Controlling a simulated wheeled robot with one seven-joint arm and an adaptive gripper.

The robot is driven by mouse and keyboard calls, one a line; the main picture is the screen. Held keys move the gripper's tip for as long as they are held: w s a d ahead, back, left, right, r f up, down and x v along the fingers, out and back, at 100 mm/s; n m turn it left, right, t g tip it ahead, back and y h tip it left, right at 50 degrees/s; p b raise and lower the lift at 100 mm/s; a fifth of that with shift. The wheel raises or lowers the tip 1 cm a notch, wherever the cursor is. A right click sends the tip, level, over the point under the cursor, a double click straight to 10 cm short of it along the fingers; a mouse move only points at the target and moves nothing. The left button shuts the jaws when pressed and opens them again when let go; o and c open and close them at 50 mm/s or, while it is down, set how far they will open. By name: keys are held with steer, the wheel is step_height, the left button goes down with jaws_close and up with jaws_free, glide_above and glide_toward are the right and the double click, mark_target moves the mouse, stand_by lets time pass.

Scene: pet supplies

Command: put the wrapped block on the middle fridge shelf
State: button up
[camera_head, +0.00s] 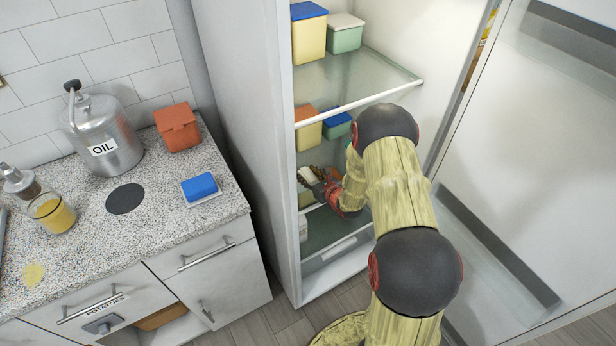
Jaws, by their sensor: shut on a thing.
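My gripper (312,178) is inside the open fridge (243,130), near its left wall and below the glass shelf with the white front rail (350,106). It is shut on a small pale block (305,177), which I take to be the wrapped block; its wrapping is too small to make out. The block is just below the yellow box with an orange lid (308,132). My arm hides much of the middle and lower shelves, and I cannot tell whether the block touches a shelf.
A blue-lidded green box (338,125) stands beside the orange-lidded one. A yellow box (308,38) and a green box (345,36) stand on the railed shelf. The fridge door (540,150) is open at right. The counter (150,235) is at left.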

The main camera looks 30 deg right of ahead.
steer(key=shift+f, duration=0.15)
steer(key=o, duration=1.3)
steer(key=shift+s+r, duration=0.15)
steer(key=shift+r, duration=0.15)
steer(key=p+v, duration=0.3)
steer(key=v, duration=0.7)
steer(key=shift+s+r+p, duration=0.15)
steer(key=shift+p, duration=0.15)
steer(key=shift+s+r, duration=0.2)
steer(key=shift+s, duration=0.4)
